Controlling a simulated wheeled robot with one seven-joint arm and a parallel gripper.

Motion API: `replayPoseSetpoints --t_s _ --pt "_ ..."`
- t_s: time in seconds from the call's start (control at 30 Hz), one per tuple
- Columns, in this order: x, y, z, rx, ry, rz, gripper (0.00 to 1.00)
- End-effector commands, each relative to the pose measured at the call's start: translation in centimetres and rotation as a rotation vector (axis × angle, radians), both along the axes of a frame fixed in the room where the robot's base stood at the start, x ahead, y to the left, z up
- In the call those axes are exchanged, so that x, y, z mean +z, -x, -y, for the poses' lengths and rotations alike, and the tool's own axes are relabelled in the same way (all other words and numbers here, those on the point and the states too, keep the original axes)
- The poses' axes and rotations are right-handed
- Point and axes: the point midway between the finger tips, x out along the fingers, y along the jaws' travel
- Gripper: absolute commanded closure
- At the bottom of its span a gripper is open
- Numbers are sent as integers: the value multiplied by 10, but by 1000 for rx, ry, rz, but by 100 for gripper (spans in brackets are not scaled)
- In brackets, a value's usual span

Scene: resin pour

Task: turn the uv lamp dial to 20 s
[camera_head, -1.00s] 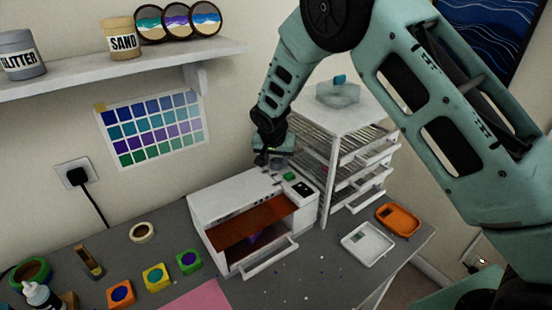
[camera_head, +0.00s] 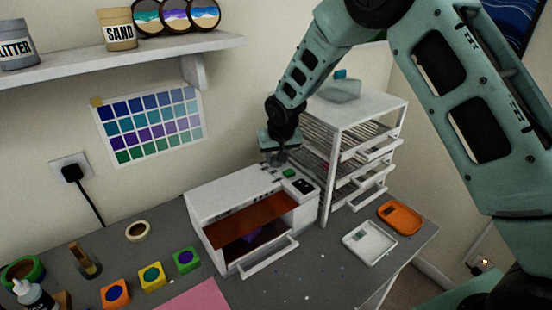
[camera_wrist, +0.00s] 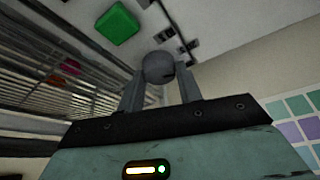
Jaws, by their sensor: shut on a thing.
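The white UV lamp (camera_head: 225,195) stands on the grey bench with its orange front cover raised and a purple item (camera_head: 254,236) inside. My gripper (camera_head: 275,160) points down at the back of the lamp's top. In the wrist view my gripper (camera_wrist: 160,82) has a finger on each side of the round grey dial (camera_wrist: 158,66) and is shut on it. The dial is hidden by the gripper in the head view. Marks near the dial are too small to read. A green button (camera_wrist: 117,24) lies beside it on the lamp's top, with a small dark display (camera_head: 303,186) nearby.
A white drawer rack (camera_head: 333,165) stands close to the right of the lamp and my gripper. A white tray (camera_head: 370,242) and an orange tray (camera_head: 400,217) lie on the right of the bench. A wall shelf (camera_head: 120,62) is at upper left.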

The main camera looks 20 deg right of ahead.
Motion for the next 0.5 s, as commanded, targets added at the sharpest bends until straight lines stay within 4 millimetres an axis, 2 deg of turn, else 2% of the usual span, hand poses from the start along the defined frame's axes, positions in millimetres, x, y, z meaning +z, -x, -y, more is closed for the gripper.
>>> replayPoseSetpoints --t_s 0.3,0.5 --pt "1 0 3 220 -2 0 88" --pt "1 -1 3 305 -1 1 88"
